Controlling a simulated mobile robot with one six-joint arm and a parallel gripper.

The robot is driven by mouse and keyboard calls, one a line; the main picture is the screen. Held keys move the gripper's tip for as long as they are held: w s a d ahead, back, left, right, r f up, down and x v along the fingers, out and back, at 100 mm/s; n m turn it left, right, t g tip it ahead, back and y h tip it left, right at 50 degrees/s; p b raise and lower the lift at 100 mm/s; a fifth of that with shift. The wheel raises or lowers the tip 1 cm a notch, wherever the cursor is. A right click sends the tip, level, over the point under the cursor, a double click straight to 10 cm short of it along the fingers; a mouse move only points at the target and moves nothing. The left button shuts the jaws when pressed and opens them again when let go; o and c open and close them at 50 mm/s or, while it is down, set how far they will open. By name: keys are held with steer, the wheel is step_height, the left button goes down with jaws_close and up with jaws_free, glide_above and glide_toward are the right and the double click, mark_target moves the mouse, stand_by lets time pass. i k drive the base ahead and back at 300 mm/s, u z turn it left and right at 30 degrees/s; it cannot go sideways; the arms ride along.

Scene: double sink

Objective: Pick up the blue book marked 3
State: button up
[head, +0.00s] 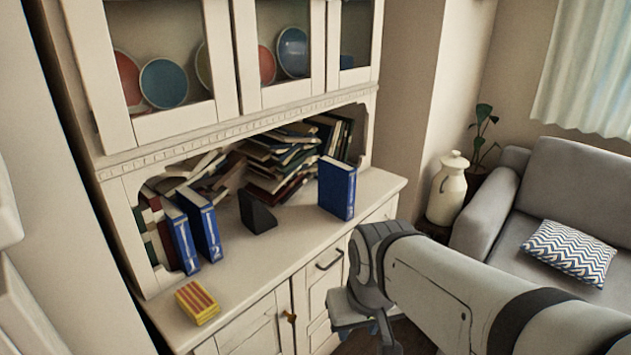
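A blue book (336,188) stands upright by itself on the right part of the cabinet counter. I cannot clearly read a number on it. Two more blue books stand at the left: one marked 1 (181,238) and one marked 2 (206,226). My arm comes in from the lower right. My gripper (352,322) is in front of the cabinet, below the counter edge and apart from the lone blue book. Its fingers are mostly hidden by the arm's own links, so I cannot see whether they are open.
A black wedge-shaped block (257,212) stands left of the lone book. A heap of books (280,158) fills the shelf behind. A yellow-and-red striped box (197,302) lies at the counter's front left. The counter (290,237) is clear in front. A grey sofa (510,215) stands right.

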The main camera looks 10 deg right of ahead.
mark_target(337, 179)
steer(key=z, duration=0.25)
steer(key=i, duration=0.45)
steer(key=z, duration=2.15)
steer(key=i, duration=1.2)
steer(key=u, duration=1.7)
